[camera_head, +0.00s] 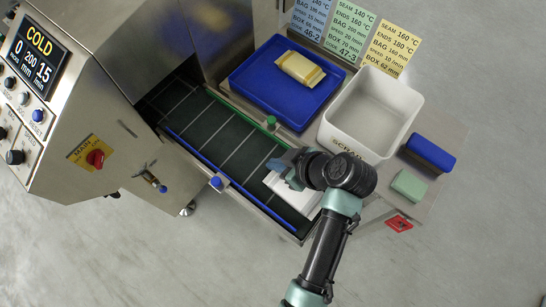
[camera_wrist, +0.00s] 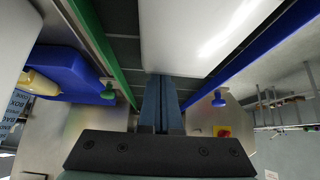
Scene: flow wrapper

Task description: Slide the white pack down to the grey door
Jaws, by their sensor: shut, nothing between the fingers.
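The white pack (camera_head: 296,194) lies on the dark belt (camera_head: 222,136) near its lower right end. My arm hides part of it. In the wrist view the white pack (camera_wrist: 205,35) is a large pale block at the top, between the guide rails. My gripper (camera_head: 282,170) is over the belt at the pack's upper-left side. In the wrist view its fingers (camera_wrist: 163,82) are shut together and empty, with their tips at the pack's near edge. I cannot tell whether they touch it. I cannot make out a grey door for certain.
A blue rail (camera_head: 240,193) and a green rail (camera_head: 235,108) flank the belt. A blue tray (camera_head: 250,86) holds a yellow pack (camera_head: 300,68). A white scrap bin (camera_head: 408,100), a blue block (camera_head: 430,153) and a green block (camera_head: 409,185) stand right. The belt's upper-left stretch is clear.

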